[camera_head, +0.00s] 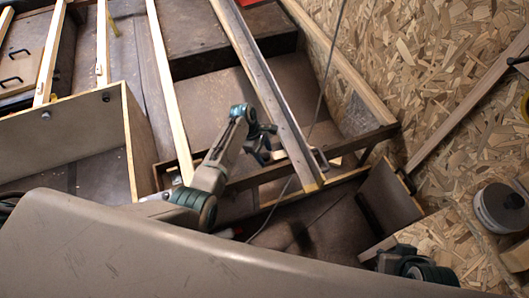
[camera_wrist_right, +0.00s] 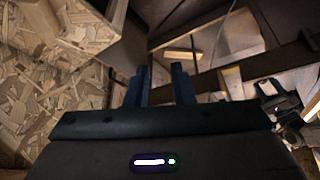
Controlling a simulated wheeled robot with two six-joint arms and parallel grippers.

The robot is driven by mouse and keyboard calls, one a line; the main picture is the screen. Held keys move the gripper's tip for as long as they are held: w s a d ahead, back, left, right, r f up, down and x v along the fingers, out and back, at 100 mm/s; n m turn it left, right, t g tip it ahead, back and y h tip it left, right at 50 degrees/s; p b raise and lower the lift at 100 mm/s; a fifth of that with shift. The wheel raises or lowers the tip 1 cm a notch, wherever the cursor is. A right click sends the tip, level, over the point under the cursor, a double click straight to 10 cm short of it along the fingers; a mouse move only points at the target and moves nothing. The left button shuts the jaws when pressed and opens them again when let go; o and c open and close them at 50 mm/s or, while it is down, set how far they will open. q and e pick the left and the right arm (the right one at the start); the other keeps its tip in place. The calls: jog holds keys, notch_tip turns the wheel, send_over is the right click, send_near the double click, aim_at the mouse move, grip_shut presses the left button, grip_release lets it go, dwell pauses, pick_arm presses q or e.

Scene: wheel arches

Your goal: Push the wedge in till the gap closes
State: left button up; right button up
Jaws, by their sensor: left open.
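I cannot single out the wedge or its gap for certain. In the right wrist view a short pale wood piece (camera_wrist_right: 182,54) lies past my right fingertips, apart from them. My left gripper (camera_head: 264,148) is open beside the long metal-edged beam (camera_head: 265,85), over the brown panels; whether it touches the beam is unclear. My right gripper (camera_wrist_right: 161,78) shows two dark, parallel fingers with a gap and nothing between them. In the head view only part of my right arm (camera_head: 410,264) shows at the lower right; its fingers are hidden there.
Pale wooden battens (camera_head: 168,85) cross the upper left, near an open wooden box (camera_head: 70,125). Chipboard (camera_head: 450,70) covers the right side, with a round grey tub (camera_head: 500,207) on it. A thin cable (camera_head: 325,75) runs down past the beam.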

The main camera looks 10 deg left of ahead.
pick_arm(q)
jog(key=p+v, duration=0.2)
jog(key=v, duration=0.8)
jog(key=shift+r, duration=0.25)
pick_arm(e)
jog(key=shift+s+d+f+g+h, duration=0.1)
jog(key=shift+s+d+g+h, duration=0.1)
jog(key=shift+d+g, duration=0.25)
jog(key=shift+s+d+f+g+h, duration=0.1)
jog(key=shift+s+d+g+h, duration=0.1)
jog(key=shift+d+g, duration=0.25)
jog(key=shift+w, duration=0.1)
